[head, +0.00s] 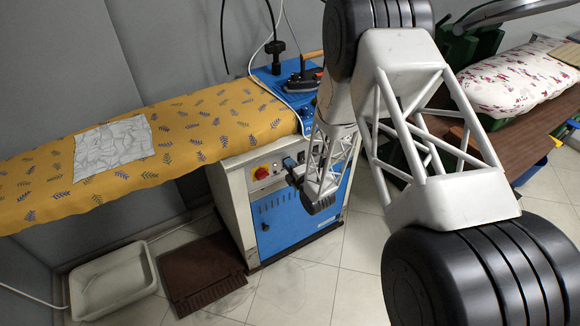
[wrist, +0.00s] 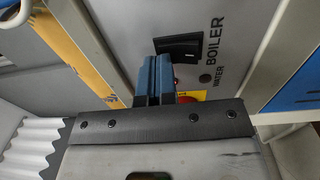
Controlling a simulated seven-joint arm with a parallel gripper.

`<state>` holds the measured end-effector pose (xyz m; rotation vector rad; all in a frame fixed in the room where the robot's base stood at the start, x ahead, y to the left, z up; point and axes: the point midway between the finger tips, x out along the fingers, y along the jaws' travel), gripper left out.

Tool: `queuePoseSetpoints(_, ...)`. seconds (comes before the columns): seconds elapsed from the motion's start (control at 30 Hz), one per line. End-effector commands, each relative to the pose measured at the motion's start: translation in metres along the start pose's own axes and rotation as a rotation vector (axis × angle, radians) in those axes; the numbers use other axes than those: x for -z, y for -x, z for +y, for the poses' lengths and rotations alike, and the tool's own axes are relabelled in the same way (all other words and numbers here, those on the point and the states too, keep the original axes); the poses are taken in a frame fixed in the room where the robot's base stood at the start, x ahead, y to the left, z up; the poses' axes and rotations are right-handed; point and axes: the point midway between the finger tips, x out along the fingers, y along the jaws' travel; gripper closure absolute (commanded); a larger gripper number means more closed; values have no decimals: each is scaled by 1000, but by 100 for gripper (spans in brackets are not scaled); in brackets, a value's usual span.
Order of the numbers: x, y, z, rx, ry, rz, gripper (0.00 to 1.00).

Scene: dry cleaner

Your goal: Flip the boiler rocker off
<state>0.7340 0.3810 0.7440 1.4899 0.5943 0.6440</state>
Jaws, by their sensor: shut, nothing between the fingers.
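The boiler rocker (wrist: 180,47) is a black switch in a black frame on the pale panel, beside the printed word BOILER in the wrist view. A small white mark shows on its face. My gripper (wrist: 156,62) is shut and empty. Its blue fingertips are right at the lower left edge of the rocker in that view; I cannot tell whether they touch it. In the head view my gripper (head: 289,163) is at the front panel of the ironing unit (head: 240,190), and the rocker cannot be made out there.
A red knob on a yellow plate (head: 262,172) sits close by on the panel, partly behind my fingers in the wrist view. The yellow ironing board (head: 200,120) juts left above. An iron (head: 305,78) stands on top. A brown pedal (head: 200,278) and white tray (head: 113,280) lie on the floor.

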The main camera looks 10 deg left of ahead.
Motion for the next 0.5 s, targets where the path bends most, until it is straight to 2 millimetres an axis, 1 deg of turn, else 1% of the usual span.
queuePoseSetpoints(0.23, -1, 38, -4, 15, -6, -7, 100)
queuePoseSetpoints(0.5, -1, 79, -2, 17, -7, -10, 100)
